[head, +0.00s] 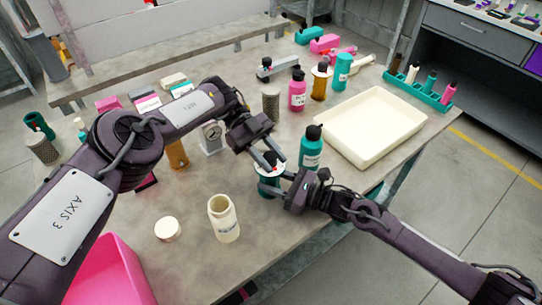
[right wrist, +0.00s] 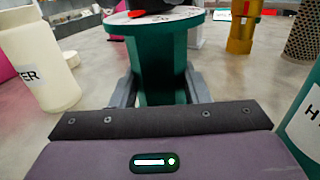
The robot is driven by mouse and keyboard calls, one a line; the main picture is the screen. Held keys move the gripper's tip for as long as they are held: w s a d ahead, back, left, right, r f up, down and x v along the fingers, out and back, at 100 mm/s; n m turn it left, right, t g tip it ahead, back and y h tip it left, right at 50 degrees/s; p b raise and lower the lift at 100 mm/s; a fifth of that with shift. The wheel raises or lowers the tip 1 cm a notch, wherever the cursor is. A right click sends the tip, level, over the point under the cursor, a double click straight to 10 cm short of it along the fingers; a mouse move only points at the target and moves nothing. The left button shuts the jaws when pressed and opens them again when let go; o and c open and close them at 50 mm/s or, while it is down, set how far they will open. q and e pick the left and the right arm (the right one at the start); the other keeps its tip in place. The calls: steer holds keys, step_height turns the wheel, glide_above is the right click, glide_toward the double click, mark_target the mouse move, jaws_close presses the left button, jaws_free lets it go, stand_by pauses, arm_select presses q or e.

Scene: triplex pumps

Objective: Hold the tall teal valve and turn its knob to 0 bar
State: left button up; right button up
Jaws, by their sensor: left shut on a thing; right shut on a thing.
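The tall teal valve (head: 268,187) stands upright near the front middle of the table, between my two grippers. My right gripper (head: 279,183) is shut on its body from the right; the right wrist view shows its fingers (right wrist: 162,88) on both sides of the teal column (right wrist: 163,60). The valve's white dial (right wrist: 172,14) with a red mark tops the column. My left gripper (head: 268,161) comes down from above and is shut at the knob, which it mostly hides. I cannot read the dial value.
A teal bottle (head: 311,150) stands close behind my right gripper. A cream tray (head: 372,164) is at right, a pink bin (head: 108,275) at lower left. Several bottles stand further back.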

mark_target(269, 155)
arm_select(q)
steer(key=shift+w+a, duration=0.1)
arm_select(e)
steer(key=shift+s+a, duration=0.1)
steer(key=shift+a, duration=0.05)
arm_select(q)
steer(key=o, duration=1)
steer(key=shift+r, duration=0.15)
step_height(269, 155, up, 10)
steer(key=shift+f, duration=0.1)
arm_select(e)
steer(key=o, duration=1.3)
steer(key=shift+d, duration=0.25)
